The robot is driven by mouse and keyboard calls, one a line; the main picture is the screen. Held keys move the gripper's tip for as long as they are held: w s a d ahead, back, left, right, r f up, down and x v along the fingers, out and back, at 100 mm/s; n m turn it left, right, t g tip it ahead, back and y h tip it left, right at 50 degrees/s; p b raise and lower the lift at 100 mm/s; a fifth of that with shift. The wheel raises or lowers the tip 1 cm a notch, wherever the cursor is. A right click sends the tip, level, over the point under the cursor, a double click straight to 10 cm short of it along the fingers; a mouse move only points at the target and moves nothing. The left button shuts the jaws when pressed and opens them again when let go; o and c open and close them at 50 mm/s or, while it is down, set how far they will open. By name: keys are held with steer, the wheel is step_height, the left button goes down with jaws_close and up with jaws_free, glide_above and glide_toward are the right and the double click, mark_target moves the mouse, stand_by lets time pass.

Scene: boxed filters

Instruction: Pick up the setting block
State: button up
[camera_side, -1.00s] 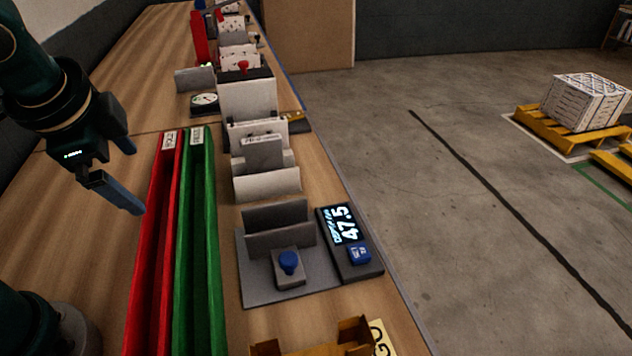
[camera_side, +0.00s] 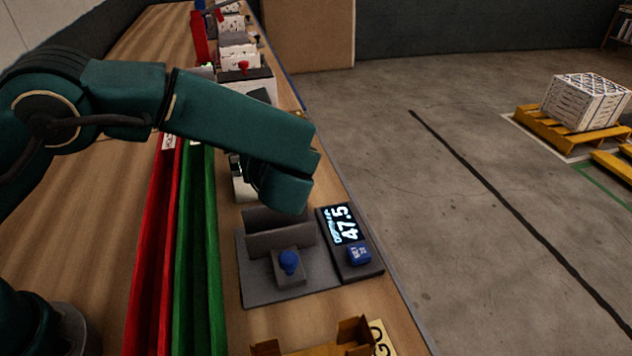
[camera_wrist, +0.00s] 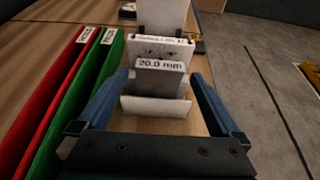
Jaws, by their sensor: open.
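The setting block is a grey block labelled "20.0 mm" (camera_wrist: 160,80), standing upright in a pale holder (camera_wrist: 157,106) in the wrist view. My gripper (camera_wrist: 160,92) is open, its two blue fingers on either side of the block with gaps showing; I see no contact. In the side view my arm hides the block, the fingers and most of the holder, of which only a pale edge (camera_side: 243,188) shows.
A red trough (camera_side: 154,240) and a green trough (camera_side: 197,260) run along the left. A white panel (camera_wrist: 162,15) rises behind the block. The table's right edge is close.

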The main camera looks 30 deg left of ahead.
steer(key=shift+x, duration=2.55)
steer(key=shift+c, duration=0.3)
jaws_close()
